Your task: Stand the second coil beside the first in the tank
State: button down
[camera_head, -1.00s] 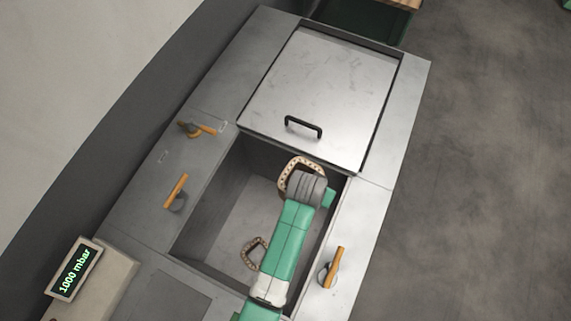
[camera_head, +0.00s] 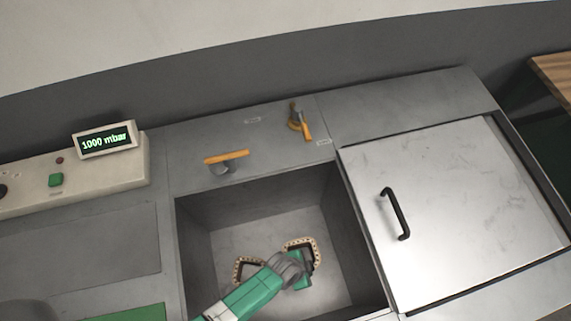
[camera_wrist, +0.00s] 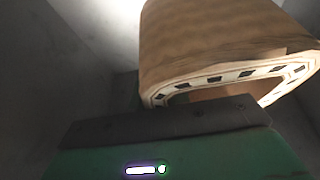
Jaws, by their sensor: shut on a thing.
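The open tank (camera_head: 262,198) is a grey box sunk in the bench. The first coil (camera_head: 240,271) stands in it on the left, partly hidden by my arm. The second coil (camera_head: 313,241), tan with a pale, dark-slotted rim, is to its right inside the tank. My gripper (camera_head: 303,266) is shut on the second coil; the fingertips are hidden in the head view. In the wrist view the coil (camera_wrist: 215,40) fills the upper middle, its slotted rim towards me. I cannot tell whether its base touches the tank floor.
The metal lid (camera_head: 465,215) with a black handle (camera_head: 396,213) lies right of the opening. Orange-handled clamps (camera_head: 226,158) (camera_head: 301,123) sit along the back edge. A gauge (camera_head: 105,140) reads 1000 mbar. Tank walls stand close around my arm.

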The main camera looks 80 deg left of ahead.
jog(key=shift+s+r, duration=0.1)
notch_tip(320, 180, down, 10)
jog(key=b, duration=0.5)
jog(key=c, duration=1.8)
grip_release()
jog(key=shift+f+b, duration=0.2)
jog(key=shift+b, duration=0.15)
jog(key=o, duration=0.5)
